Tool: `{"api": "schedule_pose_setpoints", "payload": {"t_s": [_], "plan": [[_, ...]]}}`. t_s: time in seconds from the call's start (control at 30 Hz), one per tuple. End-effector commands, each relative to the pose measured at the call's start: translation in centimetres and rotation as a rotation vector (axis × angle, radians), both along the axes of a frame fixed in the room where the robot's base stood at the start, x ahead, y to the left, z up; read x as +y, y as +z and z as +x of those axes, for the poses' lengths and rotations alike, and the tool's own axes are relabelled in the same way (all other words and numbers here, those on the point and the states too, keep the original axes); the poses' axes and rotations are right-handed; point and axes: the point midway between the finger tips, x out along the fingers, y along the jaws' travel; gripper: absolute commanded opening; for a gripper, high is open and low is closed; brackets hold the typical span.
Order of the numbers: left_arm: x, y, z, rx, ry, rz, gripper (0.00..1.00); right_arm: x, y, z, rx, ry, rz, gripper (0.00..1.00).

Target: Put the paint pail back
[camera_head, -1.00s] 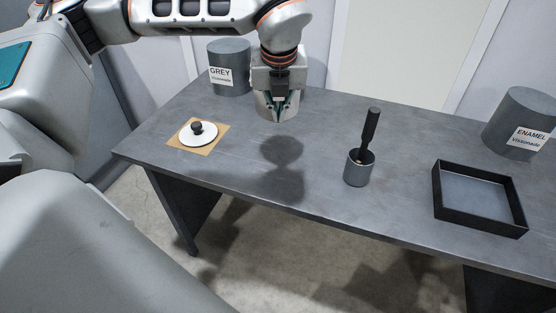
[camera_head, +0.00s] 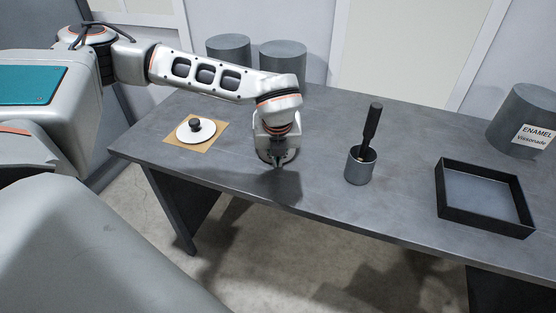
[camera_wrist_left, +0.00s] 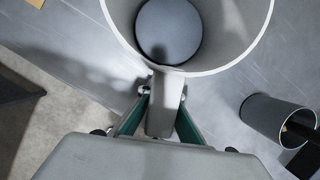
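The paint pail is an open, pale grey round pail, seen from above in the left wrist view (camera_wrist_left: 235,30), with a darker disc at its bottom. A grey tab or handle juts from its rim. My left gripper (camera_wrist_left: 163,98) is shut on that tab, with a green-lined finger on each side. In the head view my left gripper (camera_head: 277,160) is over the table's front left part and mostly hides the pail. I cannot tell if the pail touches the table. My right gripper is not in view.
On the grey table (camera_head: 320,125) a white lid-like disc with a black knob (camera_head: 196,130) lies on a tan square (camera_head: 215,140). A grey cup (camera_head: 359,170) holds a brush (camera_head: 372,125). A black tray (camera_head: 485,219) and the ENAMEL drum (camera_head: 520,110) stand right. Two drums (camera_head: 228,45) (camera_head: 283,52) stand behind.

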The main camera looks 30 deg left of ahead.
Motion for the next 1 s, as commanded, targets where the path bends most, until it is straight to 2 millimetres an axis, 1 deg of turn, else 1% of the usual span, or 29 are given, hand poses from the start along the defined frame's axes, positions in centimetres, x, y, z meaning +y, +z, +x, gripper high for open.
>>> {"api": "schedule_pose_setpoints", "payload": {"t_s": [0.07, 0.27, 0.3, 0.33, 0.37, 0.7, 0.77, 0.87, 1.0], "plan": [[0.0, -0.3, 0.1, -0.003, 0.0, -0.001, 0.0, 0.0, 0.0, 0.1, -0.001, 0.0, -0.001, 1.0], [0.0, -0.3, 0.1, -0.003, 0.0, -0.001, 0.0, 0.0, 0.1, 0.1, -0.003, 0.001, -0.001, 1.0], [0.0, -0.4, 0.0, -0.001, 0.001, -0.001, 0.11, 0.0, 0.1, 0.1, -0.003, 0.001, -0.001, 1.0], [0.0, -0.4, 0.0, -0.001, 0.001, -0.001, 0.18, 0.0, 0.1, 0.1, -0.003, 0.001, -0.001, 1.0], [0.0, -0.4, 0.0, -0.001, 0.001, -0.001, 0.21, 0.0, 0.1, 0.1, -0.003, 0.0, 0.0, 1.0], [0.0, -0.2, 0.0, -0.002, 0.0, -0.001, 0.21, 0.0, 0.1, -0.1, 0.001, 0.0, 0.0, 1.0], [-0.1, 0.2, -0.1, -0.003, -0.001, 0.0, 0.21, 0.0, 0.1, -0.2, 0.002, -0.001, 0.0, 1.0], [-0.3, 1.3, -0.3, -0.005, -0.001, -0.001, 0.21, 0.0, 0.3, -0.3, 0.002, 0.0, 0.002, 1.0], [-0.8, 3.9, -1.0, -0.006, -0.001, -0.002, 0.21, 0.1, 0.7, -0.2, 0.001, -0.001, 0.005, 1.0]]}}
